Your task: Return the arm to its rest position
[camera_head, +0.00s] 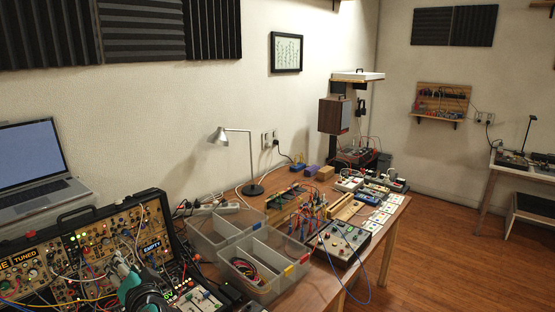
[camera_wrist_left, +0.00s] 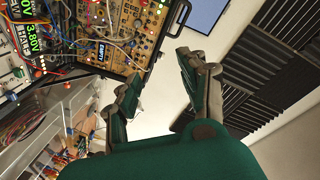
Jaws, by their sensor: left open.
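My left gripper (camera_head: 122,264) is at the bottom left of the head view, in front of the open synth case (camera_head: 162,222), with its green and dark body below it. In the left wrist view my left gripper (camera_wrist_left: 160,66) shows two separated fingers with nothing between them. It is open and empty. The synth case, full of modules and patch cables, also shows at the top left of the wrist view (camera_wrist_left: 118,50). My gripper and wrist hide part of its lower modules. My right gripper is in neither view.
Clear divided bins (camera_head: 288,272), one with coiled cables, stand right of the case. A desk lamp (camera_head: 252,160), a grey panel device (camera_head: 340,243) and small modules occupy the bench. A laptop (camera_head: 35,170) sits behind the case. Open floor (camera_head: 450,250) lies at the right.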

